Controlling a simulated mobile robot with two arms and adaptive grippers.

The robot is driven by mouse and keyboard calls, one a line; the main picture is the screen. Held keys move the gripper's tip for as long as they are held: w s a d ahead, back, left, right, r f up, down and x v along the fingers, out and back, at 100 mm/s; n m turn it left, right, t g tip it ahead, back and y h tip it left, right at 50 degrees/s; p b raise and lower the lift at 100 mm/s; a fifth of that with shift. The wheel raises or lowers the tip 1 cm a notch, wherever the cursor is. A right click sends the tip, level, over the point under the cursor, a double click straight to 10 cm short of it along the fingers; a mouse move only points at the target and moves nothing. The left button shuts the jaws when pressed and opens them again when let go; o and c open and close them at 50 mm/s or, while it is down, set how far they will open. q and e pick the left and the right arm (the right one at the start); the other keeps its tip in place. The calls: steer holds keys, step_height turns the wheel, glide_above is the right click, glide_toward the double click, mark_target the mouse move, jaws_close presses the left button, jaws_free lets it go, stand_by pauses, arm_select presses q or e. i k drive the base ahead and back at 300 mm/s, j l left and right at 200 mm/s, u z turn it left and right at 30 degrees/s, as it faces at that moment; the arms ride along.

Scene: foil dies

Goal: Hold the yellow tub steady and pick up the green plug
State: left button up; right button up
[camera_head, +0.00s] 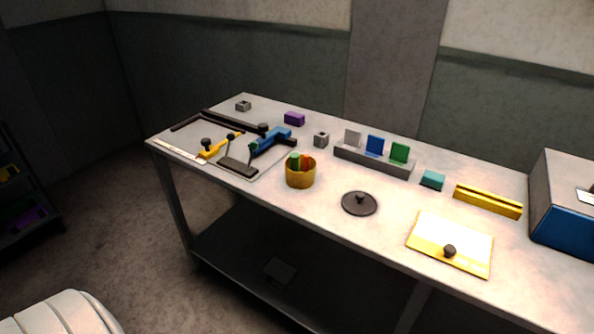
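The yellow tub (300,180) stands upright on the table, near its front edge and left of the middle. Its top is open. A green plug (294,160) shows inside it, sticking up at the left of the rim. An orange-red piece (306,163) sits beside the plug in the tub. The lower parts of both are hidden by the tub wall. Neither of my grippers is in view, and nothing touches the tub or the plug.
Left of the tub lies a board (205,160) with yellow, blue and black parts. A dark round lid (360,203) lies to the right. Behind is a grey rack (372,163) with white, blue and green plates. A yellow-edged panel (450,242) and blue-grey box (566,205) are further right.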

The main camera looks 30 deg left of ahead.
mark_target(295, 157)
steer(key=i+j, duration=0.1)
steer(key=j, duration=0.3)
steer(key=i+j, duration=0.1)
steer(key=j, duration=0.3)
steer(key=i+j, duration=0.1)
steer(key=j, duration=0.3)
steer(key=i+j, duration=0.1)
steer(key=j, duration=0.3)
